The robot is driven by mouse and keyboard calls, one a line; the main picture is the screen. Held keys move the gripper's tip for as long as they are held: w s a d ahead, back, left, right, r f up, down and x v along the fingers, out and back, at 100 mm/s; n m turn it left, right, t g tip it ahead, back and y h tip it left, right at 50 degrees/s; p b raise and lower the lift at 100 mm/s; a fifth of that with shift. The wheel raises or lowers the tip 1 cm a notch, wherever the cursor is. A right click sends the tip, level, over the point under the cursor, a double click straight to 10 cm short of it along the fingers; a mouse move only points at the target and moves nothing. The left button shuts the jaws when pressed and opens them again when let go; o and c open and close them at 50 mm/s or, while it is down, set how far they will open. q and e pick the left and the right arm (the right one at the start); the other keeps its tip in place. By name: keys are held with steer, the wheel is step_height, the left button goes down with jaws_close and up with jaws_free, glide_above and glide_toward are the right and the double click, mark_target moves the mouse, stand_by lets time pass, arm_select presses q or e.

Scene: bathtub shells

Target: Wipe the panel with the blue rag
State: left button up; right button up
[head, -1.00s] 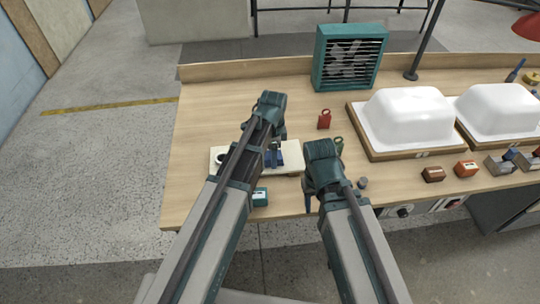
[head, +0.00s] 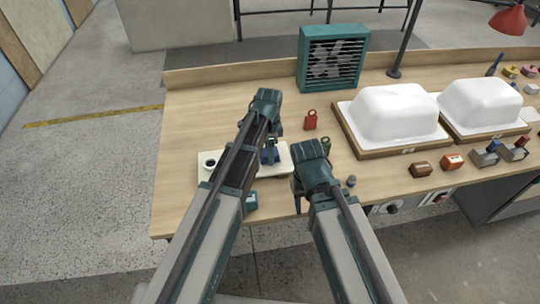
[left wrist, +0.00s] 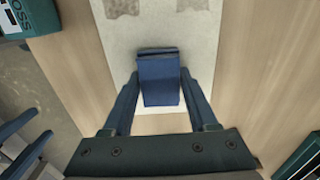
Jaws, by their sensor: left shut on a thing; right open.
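The panel (head: 283,170) is a pale flat board on the workbench near its front left; it also shows in the left wrist view (left wrist: 115,50), with two greyish-brown smudges (left wrist: 192,5) at the top of the picture. My left gripper (left wrist: 160,92) is shut on the blue rag (left wrist: 160,80), a folded dark blue block, over the panel. The rag shows partly beside the arm in the head view (head: 270,155). Whether it touches the panel is hard to tell. My right gripper (head: 298,200) is open and empty, near the bench's front edge, right of the panel.
A teal fan (head: 333,57) stands at the back; white tub shells (head: 400,112) stand right. The bench's back left is clear.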

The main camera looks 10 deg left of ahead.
arm_select(q)
steer(key=shift+s+a, duration=0.2)
steer(key=shift+a, duration=0.7)
steer(key=shift+s+a, duration=0.15)
steer(key=shift+a, duration=0.75)
steer(key=shift+s+a, duration=0.25)
steer(key=shift+a, duration=0.6)
steer(key=shift+s+a, duration=0.25)
steer(key=shift+a, duration=0.55)
steer(key=shift+a, duration=0.1)
steer(key=shift+s+a+f, duration=0.1)
steer(key=shift+s+a, duration=0.2)
steer(key=shift+a, duration=0.5)
steer(key=shift+s+a, duration=0.3)
steer(key=shift+a, duration=0.45)
steer(key=shift+w+a, duration=0.25)
steer(key=shift+w, duration=0.4)
steer(key=shift+w+a, duration=0.2)
steer(key=shift+w, duration=0.45)
steer(key=shift+w+d, duration=0.25)
steer(key=shift+d, duration=0.7)
steer(key=shift+w+d, duration=0.2)
steer(key=shift+d, duration=0.7)
